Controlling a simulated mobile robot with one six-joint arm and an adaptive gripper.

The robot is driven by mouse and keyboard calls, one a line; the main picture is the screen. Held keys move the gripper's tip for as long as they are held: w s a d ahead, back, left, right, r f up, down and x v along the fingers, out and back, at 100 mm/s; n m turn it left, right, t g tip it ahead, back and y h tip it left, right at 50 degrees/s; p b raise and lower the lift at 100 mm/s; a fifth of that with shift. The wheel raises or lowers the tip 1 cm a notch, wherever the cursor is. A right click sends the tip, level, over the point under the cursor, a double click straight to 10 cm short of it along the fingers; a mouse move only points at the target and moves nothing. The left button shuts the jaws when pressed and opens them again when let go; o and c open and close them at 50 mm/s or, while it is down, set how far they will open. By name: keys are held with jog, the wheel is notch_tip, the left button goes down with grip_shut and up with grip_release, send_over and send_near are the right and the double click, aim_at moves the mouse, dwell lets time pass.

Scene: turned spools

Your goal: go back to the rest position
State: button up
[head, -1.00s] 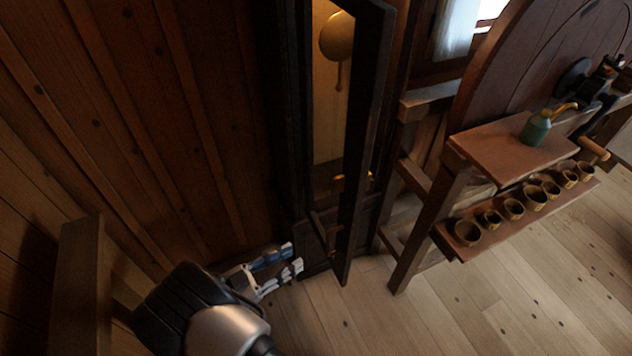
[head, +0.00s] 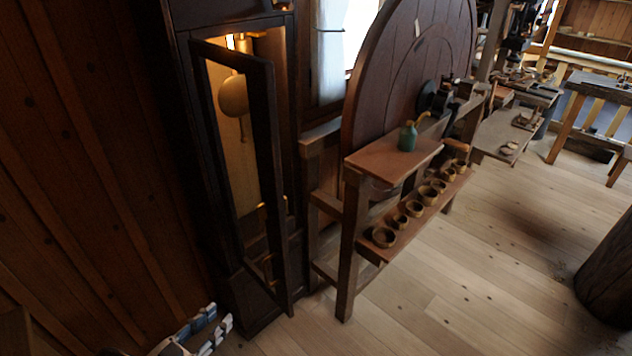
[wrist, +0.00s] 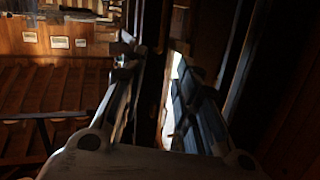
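My gripper (head: 216,322) is at the bottom edge of the head view, low and left of the tall clock case (head: 240,317). Its two fingers stand apart, and it looks empty. In the wrist view (wrist: 155,55) the fingers also stand apart, with a dark upright shape beyond the gap; I cannot tell exactly what it is. Most of my arm is out of the head view.
The clock case's framed door (head: 265,150) stands ajar, with a round pendulum (head: 234,96) inside. A workbench (head: 385,158) with a green oil can (head: 407,137) and several small cups (head: 384,236) is to the right. Clear floor (head: 450,310) lies right. A wooden wall (head: 80,180) is left.

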jog(key=w+a+r+y, duration=0.2)
jog(key=w+r+y, duration=0.5)
jog(key=w+r, duration=0.6)
jog(key=w+d+r+n+g+y, duration=0.1)
jog(key=d+r+n+y, duration=0.2)
jog(key=r, duration=0.4)
jog(key=d+r+n+g+y, duration=0.1)
jog(key=d+r+y, duration=0.1)
jog(key=d+r, duration=0.5)
jog(key=s+d+r+n+g, duration=0.3)
jog(key=s+d+r, duration=0.1)
jog(key=s+d, duration=0.55)
jog(key=s+d+f+g+h, duration=0.2)
jog(key=s+d+f, duration=0.1)
jog(key=s+d, duration=0.6)
jog(key=s+d+f+g+h, duration=0.2)
jog(key=s+d+f, duration=0.1)
jog(key=s+d, duration=0.7)
jog(key=shift+s+d+f, duration=0.25)
jog(key=shift+s+f, duration=0.05)
jog(key=shift+s, duration=0.8)
